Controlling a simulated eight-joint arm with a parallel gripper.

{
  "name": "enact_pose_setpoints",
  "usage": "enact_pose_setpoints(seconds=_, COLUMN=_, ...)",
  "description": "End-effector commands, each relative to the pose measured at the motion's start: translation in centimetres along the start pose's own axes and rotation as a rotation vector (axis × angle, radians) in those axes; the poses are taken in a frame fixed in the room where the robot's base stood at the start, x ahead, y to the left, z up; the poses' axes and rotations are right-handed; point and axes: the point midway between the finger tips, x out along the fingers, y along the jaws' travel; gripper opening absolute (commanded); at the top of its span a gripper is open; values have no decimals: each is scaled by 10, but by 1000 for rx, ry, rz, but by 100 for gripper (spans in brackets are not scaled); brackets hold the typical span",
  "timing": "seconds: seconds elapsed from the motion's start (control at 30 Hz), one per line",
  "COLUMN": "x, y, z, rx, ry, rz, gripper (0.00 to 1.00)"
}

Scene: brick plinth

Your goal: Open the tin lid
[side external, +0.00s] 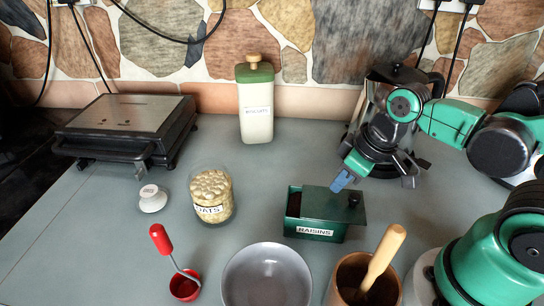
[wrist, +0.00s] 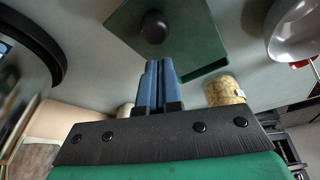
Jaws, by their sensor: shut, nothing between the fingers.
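The dark green tin labelled RAISINS (side external: 313,233) stands on the grey worktop, in the middle right of the side view. Its flat green lid (side external: 330,202) has a round black knob (side external: 354,200) and is shifted to the right, overhanging the tin's right end. A dark gap shows at the tin's left end. My gripper (side external: 341,181) has its blue fingers together and empty, by the lid's back edge. In the wrist view the fingers (wrist: 160,82) point toward the lid (wrist: 190,42), with the knob (wrist: 154,27) ahead of their tips. Contact with the lid cannot be told.
An oats jar (side external: 212,198) stands left of the tin. A grey bowl (side external: 266,278) and a wooden mortar with pestle (side external: 382,265) are in front. A glass coffee pot (side external: 377,110) stands behind my gripper. A biscuits bottle (side external: 256,110) and a grill (side external: 128,125) are farther back.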

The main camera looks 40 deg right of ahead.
Motion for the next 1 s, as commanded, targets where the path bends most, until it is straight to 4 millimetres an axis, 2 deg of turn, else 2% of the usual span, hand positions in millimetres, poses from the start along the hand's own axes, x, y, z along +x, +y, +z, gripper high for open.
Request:
enact_pose_setpoints(seconds=0.3, x=7, y=0, z=-25, rx=-1, ry=0, rz=-1, gripper=0)
enact_pose_setpoints(seconds=0.67, x=-23, y=0, z=-23, rx=1, ry=0, rz=0, gripper=0)
enact_pose_setpoints(seconds=1.0, x=-66, y=0, z=-23, rx=0, ry=0, rz=0, gripper=0)
